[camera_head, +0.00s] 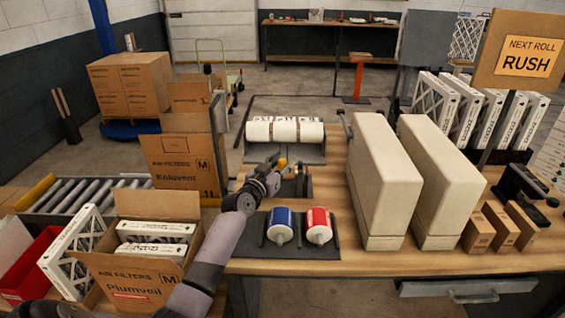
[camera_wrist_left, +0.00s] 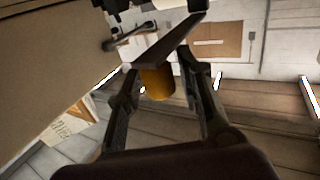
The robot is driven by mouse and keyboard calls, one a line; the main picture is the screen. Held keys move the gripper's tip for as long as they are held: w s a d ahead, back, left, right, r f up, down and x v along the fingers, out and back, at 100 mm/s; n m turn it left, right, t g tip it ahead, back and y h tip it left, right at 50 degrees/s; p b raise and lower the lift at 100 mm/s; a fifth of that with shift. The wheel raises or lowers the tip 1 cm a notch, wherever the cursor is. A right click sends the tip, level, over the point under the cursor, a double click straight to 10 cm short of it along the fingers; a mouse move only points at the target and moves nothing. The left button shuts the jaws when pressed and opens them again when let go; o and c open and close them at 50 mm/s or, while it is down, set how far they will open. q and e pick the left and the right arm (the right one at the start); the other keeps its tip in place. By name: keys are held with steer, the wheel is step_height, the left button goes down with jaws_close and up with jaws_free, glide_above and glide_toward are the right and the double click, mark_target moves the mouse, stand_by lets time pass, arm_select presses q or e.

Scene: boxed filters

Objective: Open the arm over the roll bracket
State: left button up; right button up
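The roll bracket (camera_head: 255,153) stands at the table's back left, with white rolls (camera_head: 285,129) lying across it. A yellow-orange grip (camera_head: 282,162) shows just in front of it; in the left wrist view it is a yellow cylinder (camera_wrist_left: 157,83) below a flat grey bar (camera_wrist_left: 165,46). My left gripper (camera_head: 274,164) is at this grip. In the left wrist view my left gripper's fingers (camera_wrist_left: 165,75) are spread on either side of the cylinder, with gaps showing; contact is not clear. The joint of the bar is not clear. My right gripper is in neither view.
A blue roll (camera_head: 280,224) and a red roll (camera_head: 318,225) sit on a dark mat in front. Two tall beige blocks (camera_head: 385,180) stand to the right. Open filter cartons (camera_head: 140,250) are at left. Some bare tabletop (camera_head: 332,180) lies right of the bracket.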

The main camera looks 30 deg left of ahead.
arm_select(q)
jaws_close()
stand_by(0.6)
